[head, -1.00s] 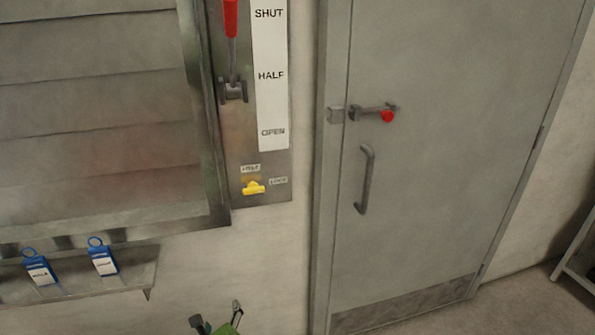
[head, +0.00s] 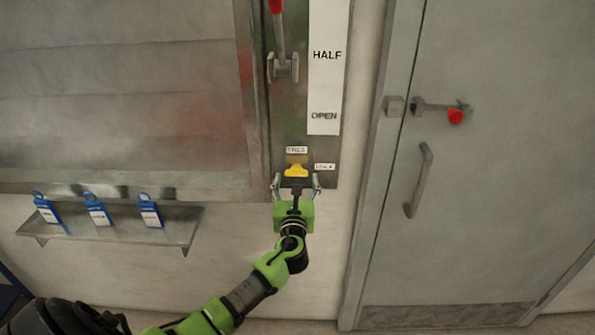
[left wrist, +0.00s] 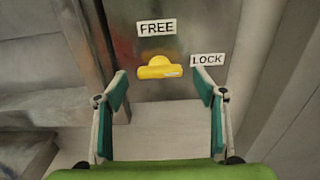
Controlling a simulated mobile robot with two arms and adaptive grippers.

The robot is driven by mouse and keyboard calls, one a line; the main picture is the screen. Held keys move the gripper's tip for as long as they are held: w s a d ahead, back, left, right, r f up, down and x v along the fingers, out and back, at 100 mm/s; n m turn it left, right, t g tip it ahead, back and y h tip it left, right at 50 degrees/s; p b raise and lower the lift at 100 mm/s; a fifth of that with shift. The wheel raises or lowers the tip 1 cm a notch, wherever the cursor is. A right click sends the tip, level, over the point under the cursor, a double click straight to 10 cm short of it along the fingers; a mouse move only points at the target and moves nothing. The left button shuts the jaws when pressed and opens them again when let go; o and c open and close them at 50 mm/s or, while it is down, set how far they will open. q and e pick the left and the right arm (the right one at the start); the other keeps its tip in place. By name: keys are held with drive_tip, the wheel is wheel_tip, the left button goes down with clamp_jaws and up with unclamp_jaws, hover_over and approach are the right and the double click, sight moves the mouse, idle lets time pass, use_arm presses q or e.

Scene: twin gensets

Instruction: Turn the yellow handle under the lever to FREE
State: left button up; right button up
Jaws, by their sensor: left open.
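The yellow handle (head: 296,171) sits on the metal panel below the red-gripped lever (head: 281,40). In the left wrist view the yellow handle (left wrist: 160,68) lies roughly sideways, its long bar reaching toward the LOCK label (left wrist: 207,60). The FREE label (left wrist: 157,27) is above it. My left gripper (head: 296,183) is open just below the handle. In the left wrist view its fingers (left wrist: 163,88) stand to either side and a little short of the handle, apart from it. My right gripper is in neither view.
A shelf (head: 120,222) with several blue tags is on the left. A grey door (head: 490,190) with a red-knobbed latch (head: 455,116) and a pull handle (head: 418,180) is on the right. The wall (head: 230,270) below the panel is bare.

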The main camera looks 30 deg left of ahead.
sight(296, 174)
use_arm(q)
drive_tip(key=shift+x, duration=2.25)
drive_tip(key=c, duration=1.1)
